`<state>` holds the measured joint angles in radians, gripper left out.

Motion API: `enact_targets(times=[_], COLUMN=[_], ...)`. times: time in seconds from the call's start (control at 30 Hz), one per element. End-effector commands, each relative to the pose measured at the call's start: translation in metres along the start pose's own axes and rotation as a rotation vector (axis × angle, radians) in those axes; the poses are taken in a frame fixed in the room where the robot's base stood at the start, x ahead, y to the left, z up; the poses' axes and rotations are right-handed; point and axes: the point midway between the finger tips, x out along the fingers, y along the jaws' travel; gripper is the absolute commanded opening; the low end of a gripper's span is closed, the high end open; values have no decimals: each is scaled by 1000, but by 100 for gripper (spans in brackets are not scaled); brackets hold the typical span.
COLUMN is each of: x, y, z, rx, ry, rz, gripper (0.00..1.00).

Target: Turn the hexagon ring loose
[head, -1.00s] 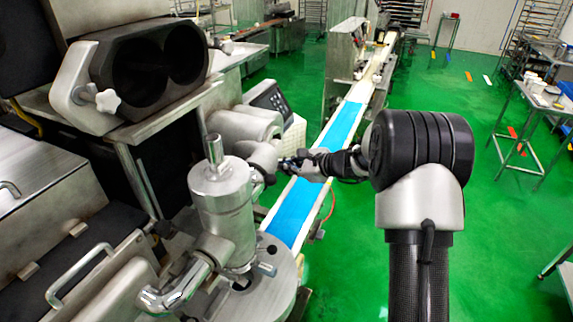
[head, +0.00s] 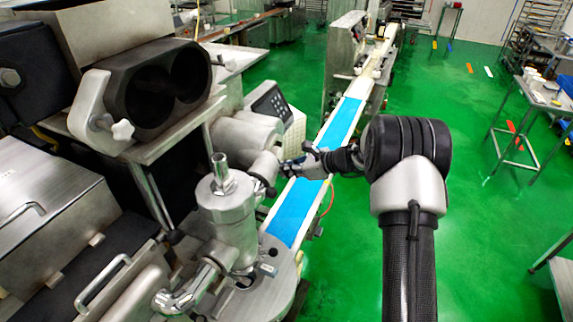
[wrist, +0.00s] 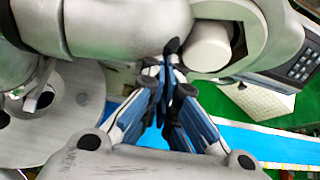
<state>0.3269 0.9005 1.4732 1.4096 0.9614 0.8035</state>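The steel machine (head: 228,205) has a vertical cylinder with a side fitting (head: 264,166) that points toward the blue belt. My gripper (head: 283,169) is at the right side of this fitting, above the belt edge. In the wrist view the blue-grey fingers of my gripper (wrist: 168,72) converge close together at the dark part. Whether they touch or hold it is hidden.
A conveyor with a blue belt (head: 293,210) runs past the machine. A control panel (head: 268,103) stands close behind the fitting. A round steel plate (head: 262,292) lies below the cylinder. Green floor is open at the right, with a steel table (head: 540,95) farther off.

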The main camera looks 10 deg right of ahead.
Motion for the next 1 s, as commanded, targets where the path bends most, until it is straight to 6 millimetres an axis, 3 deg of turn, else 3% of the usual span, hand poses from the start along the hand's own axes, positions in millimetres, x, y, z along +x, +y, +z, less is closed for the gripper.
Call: enact_targets(times=[1.0], x=[-5], y=[-2], z=[13], rx=[-5], ry=[-6], rz=[0], gripper=[0])
